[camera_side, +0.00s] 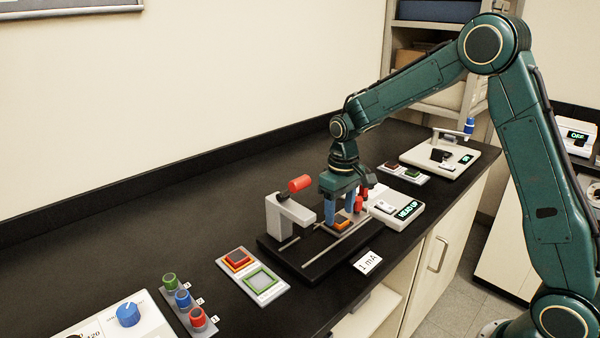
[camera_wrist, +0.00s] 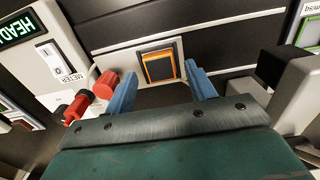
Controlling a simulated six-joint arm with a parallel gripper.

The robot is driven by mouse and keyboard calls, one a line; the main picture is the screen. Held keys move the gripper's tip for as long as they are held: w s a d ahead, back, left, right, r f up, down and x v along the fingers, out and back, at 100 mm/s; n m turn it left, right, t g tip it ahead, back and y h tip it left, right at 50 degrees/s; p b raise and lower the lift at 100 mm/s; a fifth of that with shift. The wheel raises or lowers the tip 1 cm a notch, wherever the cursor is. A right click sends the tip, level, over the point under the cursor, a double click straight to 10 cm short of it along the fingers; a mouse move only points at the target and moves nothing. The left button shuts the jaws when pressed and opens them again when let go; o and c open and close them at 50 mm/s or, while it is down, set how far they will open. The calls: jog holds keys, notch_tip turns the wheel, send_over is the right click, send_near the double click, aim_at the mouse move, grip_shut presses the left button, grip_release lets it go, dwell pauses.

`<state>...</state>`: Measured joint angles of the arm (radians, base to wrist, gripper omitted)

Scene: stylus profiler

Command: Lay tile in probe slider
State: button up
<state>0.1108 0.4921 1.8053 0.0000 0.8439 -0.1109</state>
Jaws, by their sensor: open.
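A dark tile with an orange edge (camera_wrist: 159,67) lies flat in the pale probe slider (camera_wrist: 108,63) between the rails of the black profiler stage. In the side view the tile (camera_side: 342,223) sits low under my gripper (camera_side: 340,212). My gripper is open, with its blue fingers on either side of the tile. In the wrist view a gap shows between each finger of my gripper (camera_wrist: 160,76) and the tile, and nothing is held. The side view partly hides the slider behind the fingers.
A grey post with a red-capped arm (camera_side: 290,208) stands left of the fingers. Red terminals (camera_wrist: 104,86) and a meter reading HEAD UP (camera_side: 405,210) are close on the right. A tray with red and green squares (camera_side: 273,294) lies at front left.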

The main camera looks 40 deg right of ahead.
jog(key=shift+r, duration=2.95)
jog(key=shift+r, duration=0.1)
notch_tip(320, 180, up, 14)
send_over(339, 219)
jog(key=s+a+r+t, duration=0.2)
jog(key=s+a+t, duration=0.1)
jog(key=s, duration=1.2)
jog(key=s+a+f+t, duration=0.1)
jog(key=s+f, duration=0.2)
jog(key=s, duration=0.3)
jog(key=s+a+f+t, duration=0.1)
jog(key=s+f, duration=0.2)
jog(key=s, duration=0.3)
jog(key=shift+t, duration=0.3)
